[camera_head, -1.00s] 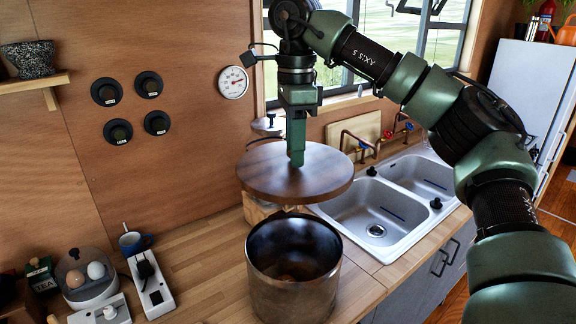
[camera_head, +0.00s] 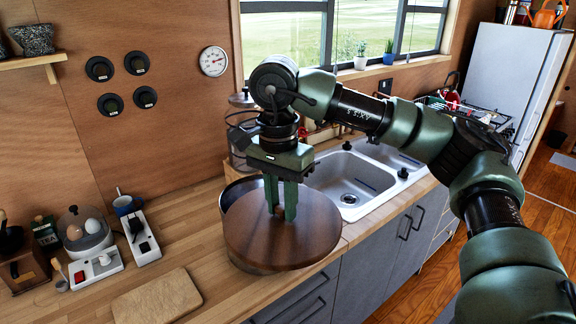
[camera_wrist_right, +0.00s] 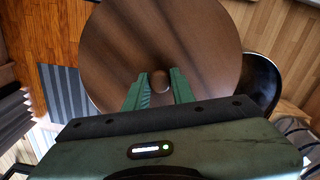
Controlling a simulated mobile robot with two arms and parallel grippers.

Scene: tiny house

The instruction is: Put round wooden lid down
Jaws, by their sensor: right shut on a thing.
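The round wooden lid (camera_head: 285,240) is a dark brown disc with a small knob (camera_wrist_right: 160,79) at its centre. My right gripper (camera_head: 281,212) is shut on this knob, with one green finger on each side. The lid is at the counter's front edge and covers much of the metal pot (camera_head: 232,193). The pot's back left rim shows behind the lid, so the two are off-centre. The pot's dark inside also shows to the right of the lid in the right wrist view (camera_wrist_right: 261,85). I cannot tell whether the lid touches the rim. My left gripper is not in view.
A wooden board (camera_head: 157,299) lies on the counter (camera_head: 196,252) left of the pot. A double sink (camera_head: 345,180) is to the right. Bare counter lies between.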

